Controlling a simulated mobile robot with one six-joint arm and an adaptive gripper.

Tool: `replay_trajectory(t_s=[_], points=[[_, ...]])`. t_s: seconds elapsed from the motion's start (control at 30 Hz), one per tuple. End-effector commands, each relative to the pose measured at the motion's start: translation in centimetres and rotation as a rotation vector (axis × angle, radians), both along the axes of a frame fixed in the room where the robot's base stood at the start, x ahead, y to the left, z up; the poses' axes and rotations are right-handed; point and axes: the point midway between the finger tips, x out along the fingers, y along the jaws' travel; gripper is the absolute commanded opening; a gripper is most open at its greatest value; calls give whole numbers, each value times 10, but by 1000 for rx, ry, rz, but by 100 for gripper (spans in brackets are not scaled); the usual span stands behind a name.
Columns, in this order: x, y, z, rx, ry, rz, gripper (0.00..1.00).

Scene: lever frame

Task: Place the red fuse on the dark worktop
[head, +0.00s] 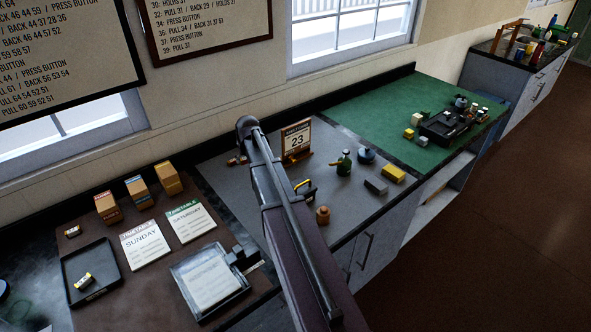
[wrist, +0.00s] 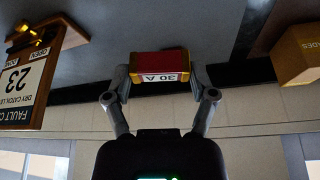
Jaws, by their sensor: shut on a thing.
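In the wrist view the fuse appears in front of a dark grey surface and a black strip along the wall. In the head view the dark grey worktop (head: 345,213) lies in the middle, between a brown mat and a green one. My arm crosses this area and mostly hides the gripper; I cannot tell the fuse's height above the worktop.
A calendar sign (head: 296,139) reading 23 stands at the worktop's back. Boxes (head: 168,179) stand on the brown mat at left.

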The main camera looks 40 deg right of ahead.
Motion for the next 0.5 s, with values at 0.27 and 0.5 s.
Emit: replay_trajectory(t_s=[0.27, 0.5], points=[[-2, -7, 0, 0, 0, -9, 40], [-3, -7, -1, 1, 0, -9, 40]])
